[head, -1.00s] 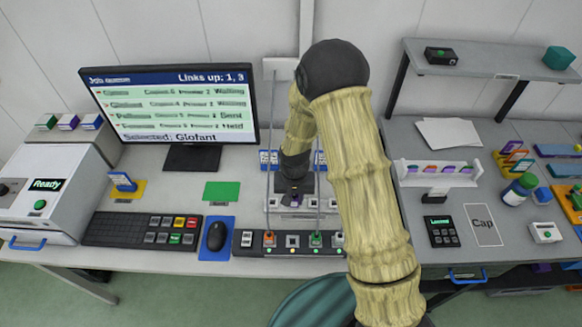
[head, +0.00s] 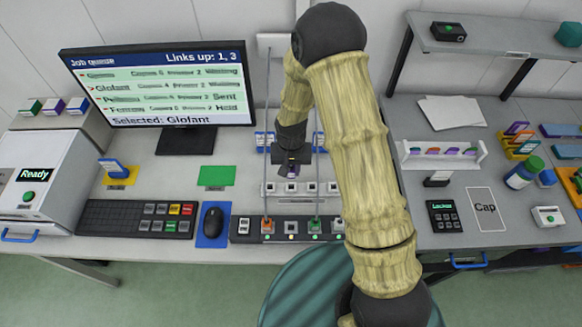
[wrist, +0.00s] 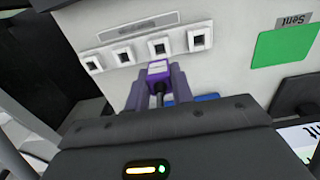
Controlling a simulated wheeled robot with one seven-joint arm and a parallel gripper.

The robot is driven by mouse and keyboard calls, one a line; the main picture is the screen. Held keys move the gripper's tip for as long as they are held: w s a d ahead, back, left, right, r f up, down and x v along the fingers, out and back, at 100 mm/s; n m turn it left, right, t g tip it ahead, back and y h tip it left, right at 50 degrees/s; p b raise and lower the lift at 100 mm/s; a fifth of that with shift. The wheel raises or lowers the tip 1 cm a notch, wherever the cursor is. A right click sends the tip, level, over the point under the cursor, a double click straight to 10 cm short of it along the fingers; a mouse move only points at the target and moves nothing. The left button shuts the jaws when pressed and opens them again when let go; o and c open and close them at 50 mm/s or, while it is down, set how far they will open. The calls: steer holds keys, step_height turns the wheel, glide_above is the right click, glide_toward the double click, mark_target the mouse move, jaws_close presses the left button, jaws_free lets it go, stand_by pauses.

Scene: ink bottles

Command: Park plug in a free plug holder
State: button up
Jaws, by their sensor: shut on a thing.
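My gripper (head: 291,170) is shut on a small purple plug (wrist: 157,72), which shows between its two purple fingers in the wrist view. The plug holder (head: 275,187) is a low white block with a row of several square holes. It also shows in the wrist view (wrist: 180,60), where its holes look empty. In the head view the gripper is just above and behind the holder. The plug appears apart from the holes, though the exact gap is hard to tell.
A dark socket strip (head: 245,238) in front carries an orange plug (head: 267,224) and a green plug (head: 313,225), with cables rising behind. A monitor (head: 155,85) stands left and reads "Links up: 1, 3". A mouse (head: 212,222) and a green pad (head: 217,176) lie left.

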mark_target(291, 178)
step_height(291, 178, down, 2)
steer(key=shift+w+f+b, duration=0.1)
steer(key=shift+f+b, duration=0.15)
steer(key=shift+b, duration=0.45)
steer(key=shift+s+a+f+b, duration=0.15)
steer(key=shift+s+f+b, duration=0.05)
steer(key=shift+f+b, duration=0.35)
steer(key=shift+w+d+f+b, duration=0.1)
steer(key=shift+d+f+b, duration=0.2)
steer(key=shift+f, duration=0.4)
steer(key=shift+a, duration=0.1)
steer(key=shift+f+b, duration=0.6)
steer(key=shift+f, duration=0.25)
stand_by(1.3)
steer(key=o, duration=1.4)
